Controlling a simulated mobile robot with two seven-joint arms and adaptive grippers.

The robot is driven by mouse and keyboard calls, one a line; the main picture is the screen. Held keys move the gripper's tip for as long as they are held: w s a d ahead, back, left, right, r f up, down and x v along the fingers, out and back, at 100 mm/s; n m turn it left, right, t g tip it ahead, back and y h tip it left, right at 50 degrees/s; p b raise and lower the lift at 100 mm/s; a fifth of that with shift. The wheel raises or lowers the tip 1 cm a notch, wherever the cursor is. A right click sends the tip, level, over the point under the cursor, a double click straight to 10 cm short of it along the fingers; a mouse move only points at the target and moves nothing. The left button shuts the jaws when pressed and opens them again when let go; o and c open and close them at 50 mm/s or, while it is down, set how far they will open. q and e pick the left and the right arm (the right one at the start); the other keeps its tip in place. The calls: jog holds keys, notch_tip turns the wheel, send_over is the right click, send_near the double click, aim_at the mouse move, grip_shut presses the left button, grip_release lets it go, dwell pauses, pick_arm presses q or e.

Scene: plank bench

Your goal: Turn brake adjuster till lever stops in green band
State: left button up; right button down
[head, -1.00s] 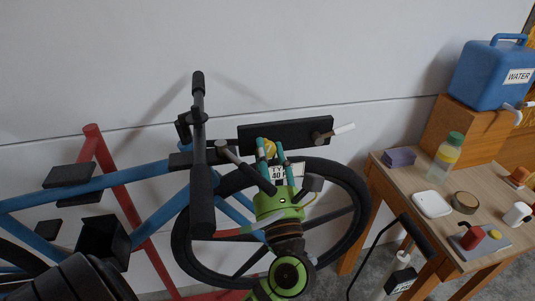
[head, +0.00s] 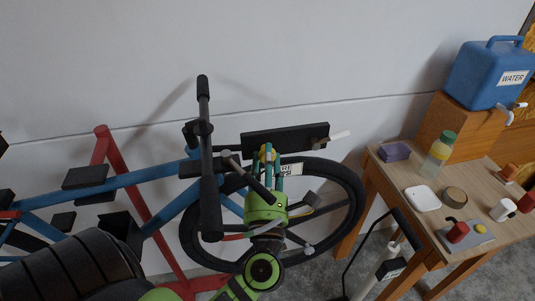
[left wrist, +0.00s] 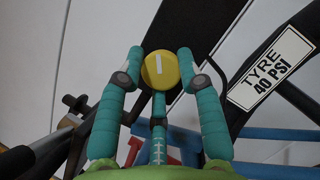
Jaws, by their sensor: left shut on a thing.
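The brake adjuster is a yellow round knob (left wrist: 160,70) with a white line that stands near upright in the left wrist view. My left gripper (left wrist: 158,75), with teal fingers, is shut on it, one finger on each side. I cannot make out a green band. My right gripper is not in view.
The black handlebar (head: 208,150) stands just left of my left gripper. A tyre label (left wrist: 270,67) lies behind it. A floor pump (head: 390,268) stands between the wheel and a wooden table (head: 408,178) that holds a bottle, tape, a mug and other small things.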

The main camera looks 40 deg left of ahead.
pick_arm(q)
jog(key=shift+f, duration=0.4)
jog(key=o, duration=1)
jog(key=shift+o, duration=0.7)
jog(key=shift+a+r, duration=0.1)
jog(key=shift+r, duration=0.05)
jog(key=v, duration=1.2)
jog(key=shift+r, duration=0.1)
